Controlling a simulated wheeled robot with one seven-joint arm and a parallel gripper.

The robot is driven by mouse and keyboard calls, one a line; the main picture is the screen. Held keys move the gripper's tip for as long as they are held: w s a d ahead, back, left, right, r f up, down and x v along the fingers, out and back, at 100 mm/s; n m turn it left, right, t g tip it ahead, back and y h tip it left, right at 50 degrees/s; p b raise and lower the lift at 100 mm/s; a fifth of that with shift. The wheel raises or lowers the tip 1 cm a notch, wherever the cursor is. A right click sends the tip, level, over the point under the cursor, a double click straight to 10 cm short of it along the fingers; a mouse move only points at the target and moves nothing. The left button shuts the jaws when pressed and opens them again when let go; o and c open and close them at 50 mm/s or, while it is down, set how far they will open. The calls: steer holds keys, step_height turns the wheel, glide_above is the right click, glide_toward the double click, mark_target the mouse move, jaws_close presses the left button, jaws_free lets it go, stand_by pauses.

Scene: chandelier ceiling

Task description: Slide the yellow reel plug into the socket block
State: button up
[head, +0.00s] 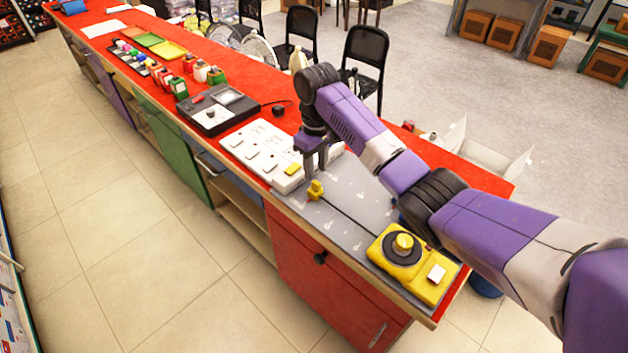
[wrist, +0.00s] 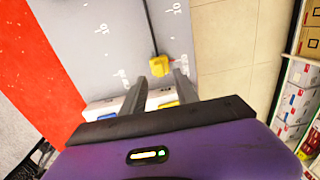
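The yellow reel plug (head: 315,190) lies on the grey mat, joined by a dark cord to the yellow reel (head: 403,271). The plug also shows in the wrist view (wrist: 160,67), just beyond my fingertips. The white socket block (head: 262,146) sits left of the plug, with several outlets and a small yellow piece (head: 292,169) on its near end. My gripper (head: 316,168) points down above the mat, beside the block and close to the plug. In the wrist view my gripper (wrist: 159,76) is open, with nothing between its fingers. Part of the block is hidden behind the gripper.
The grey mat (head: 362,198) lies on a long red counter (head: 265,70). A black device (head: 212,110) stands beyond the block, with small bottles and coloured trays further along. A small black adapter (head: 278,110) lies nearby. Chairs (head: 366,50) stand behind the counter.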

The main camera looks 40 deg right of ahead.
mark_target(316, 182)
steer(key=shift+f, duration=2.7)
jaws_close()
